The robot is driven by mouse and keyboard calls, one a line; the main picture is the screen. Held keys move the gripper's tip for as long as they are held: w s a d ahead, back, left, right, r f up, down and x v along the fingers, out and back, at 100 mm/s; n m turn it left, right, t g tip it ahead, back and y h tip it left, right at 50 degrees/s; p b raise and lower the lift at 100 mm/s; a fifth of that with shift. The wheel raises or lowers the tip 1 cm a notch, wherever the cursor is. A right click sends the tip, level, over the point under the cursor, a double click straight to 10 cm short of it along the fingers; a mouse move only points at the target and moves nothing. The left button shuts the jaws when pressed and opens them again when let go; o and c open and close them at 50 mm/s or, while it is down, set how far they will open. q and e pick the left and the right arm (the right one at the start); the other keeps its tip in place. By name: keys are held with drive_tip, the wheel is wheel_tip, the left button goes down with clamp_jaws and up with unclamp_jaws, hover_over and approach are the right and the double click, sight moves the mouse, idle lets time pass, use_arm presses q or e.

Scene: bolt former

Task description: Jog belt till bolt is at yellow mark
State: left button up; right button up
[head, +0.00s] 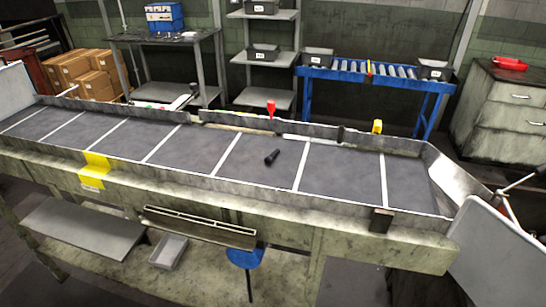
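A dark bolt (272,157) lies on the grey conveyor belt (190,152), right of the belt's middle, between two white cross lines. A yellow mark (93,170) sits on the front rail toward the left end. The bolt is well to the right of this mark, several white lines away. A red knob-like part (270,107) stands at the back rail behind the bolt. A smaller yellow part (377,126) stands farther right on the back rail. Neither of my grippers shows in the head view.
Low rails (330,200) border the belt, and a metal chute (455,180) is at its right end. A grey tray (168,250) and a blue stool (245,257) are below. Behind stand a blue roller stand (425,88), shelves and cardboard boxes (80,72).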

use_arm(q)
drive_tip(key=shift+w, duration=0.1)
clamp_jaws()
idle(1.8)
